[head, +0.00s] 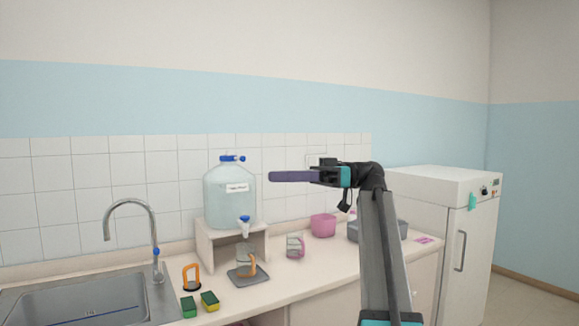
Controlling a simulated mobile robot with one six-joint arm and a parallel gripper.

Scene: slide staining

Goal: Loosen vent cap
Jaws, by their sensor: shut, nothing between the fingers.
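The blue cap (232,158) sits on top of a large clear carboy (230,198) with a white label. I take it for the vent cap; its finer parts are too small to tell. The carboy stands on a wooden stand on the counter and has a blue-handled spigot (244,222) low at its front. My gripper (273,176) is to the right of the carboy and slightly lower than the cap in the picture. Its long purple fingers point left, shut and empty, and appear apart from the cap.
A beaker with an orange handle (248,264) stands on a grey plate below the spigot. A pink-handled beaker (295,246), pink tub (323,225) and grey basin (353,232) are to the right. The sink (60,304) and tap (152,225) are left, beside sponges (209,301).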

